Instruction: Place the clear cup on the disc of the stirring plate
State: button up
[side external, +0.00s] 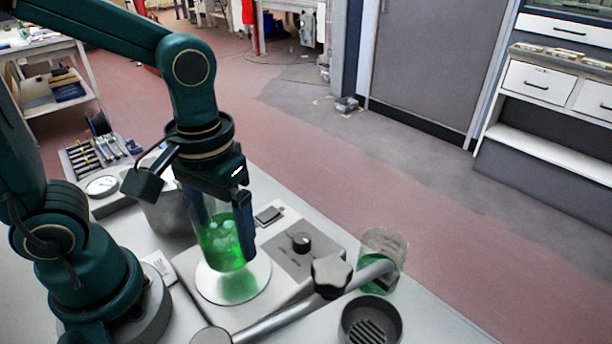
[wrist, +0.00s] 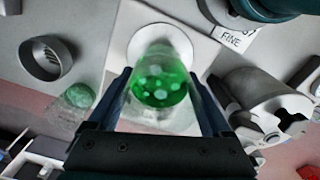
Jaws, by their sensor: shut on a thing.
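My gripper (side external: 222,218) is shut on a clear cup (side external: 222,243) with green contents, held upright over the stirring plate (side external: 290,262). Its white disc (side external: 262,276) lies under the cup, with a green tint showing on it below the cup. I cannot tell for certain whether the cup's base touches the disc. In the wrist view the cup (wrist: 160,82) sits between both fingers of my gripper (wrist: 163,100), and part of the disc (wrist: 142,40) shows behind it.
A second clear cup with green contents (side external: 388,245) stands to the right, beyond a grey bar with a star knob (side external: 332,275). A dark slotted round container (side external: 370,322) is at the front. A grey metal vessel (side external: 165,210) stands left behind my gripper. A tool tray (side external: 92,155) lies farther back.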

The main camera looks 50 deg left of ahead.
aim_at(228, 249)
jog(key=shift+f, duration=1.8)
jog(key=o, duration=1.3)
jog(key=shift+f, duration=0.15)
notch_tip(228, 249, up, 12)
jog(key=a+f+m+t, duration=0.1)
jog(key=t, duration=0.1)
jog(key=a+m+t, duration=0.1)
jog(key=a+f+m+t, duration=0.1)
jog(key=t, duration=0.1)
jog(key=shift+s+f+m+t, duration=0.15)
jog(key=shift+f+m+t, duration=0.15)
jog(key=shift+f, duration=0.05)
